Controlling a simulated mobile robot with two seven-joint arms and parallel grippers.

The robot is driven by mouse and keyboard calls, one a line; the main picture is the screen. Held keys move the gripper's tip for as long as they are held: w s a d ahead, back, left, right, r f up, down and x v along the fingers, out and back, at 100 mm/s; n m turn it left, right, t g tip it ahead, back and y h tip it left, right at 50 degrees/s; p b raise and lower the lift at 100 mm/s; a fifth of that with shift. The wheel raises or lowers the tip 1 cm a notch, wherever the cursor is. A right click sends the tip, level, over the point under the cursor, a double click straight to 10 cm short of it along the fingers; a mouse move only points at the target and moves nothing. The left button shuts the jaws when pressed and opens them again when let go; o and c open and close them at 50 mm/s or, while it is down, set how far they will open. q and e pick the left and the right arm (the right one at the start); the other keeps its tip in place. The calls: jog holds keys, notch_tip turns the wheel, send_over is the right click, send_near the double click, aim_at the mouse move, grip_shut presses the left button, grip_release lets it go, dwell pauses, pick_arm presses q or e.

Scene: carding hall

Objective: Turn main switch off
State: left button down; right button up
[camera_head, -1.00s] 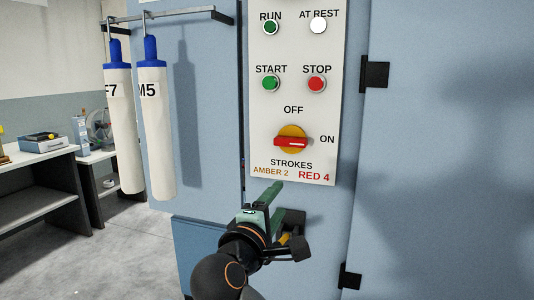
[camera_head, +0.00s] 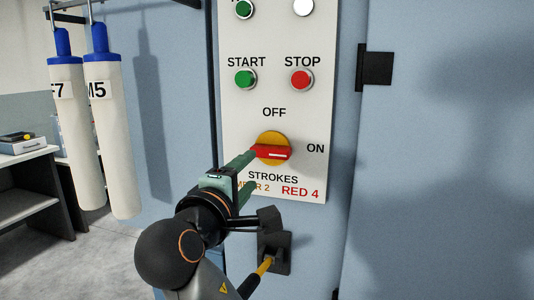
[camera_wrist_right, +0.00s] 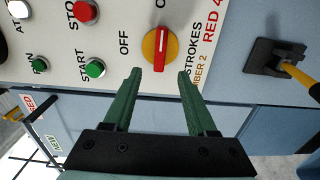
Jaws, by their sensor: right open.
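The main switch (camera_head: 273,152) is a red handle on a yellow disc, low on the white panel. Its handle lies about level, with its white-marked end toward the ON label (camera_head: 315,148); the OFF label (camera_head: 274,112) is above. My right gripper (camera_head: 249,169) is at the switch's lower left, with its green fingers apart. In the right wrist view the red handle (camera_wrist_right: 159,48) shows ahead of the gap between the open fingertips (camera_wrist_right: 160,72), with nothing between them. I cannot tell whether a fingertip touches the switch. My left gripper is not in view.
A green START button (camera_head: 246,79) and a red STOP button (camera_head: 302,79) sit above the switch. A black bracket with a yellow handle (camera_head: 265,265) is below the panel. Two white tubes with blue tops (camera_head: 114,130) hang at left. A black hinge (camera_head: 375,68) is at right.

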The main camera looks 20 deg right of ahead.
aim_at(267, 154)
jog(key=p+x, duration=0.1)
jog(key=x, duration=0.9)
jog(key=shift+w+d, duration=0.25)
jog(key=shift+w, duration=0.05)
grip_shut()
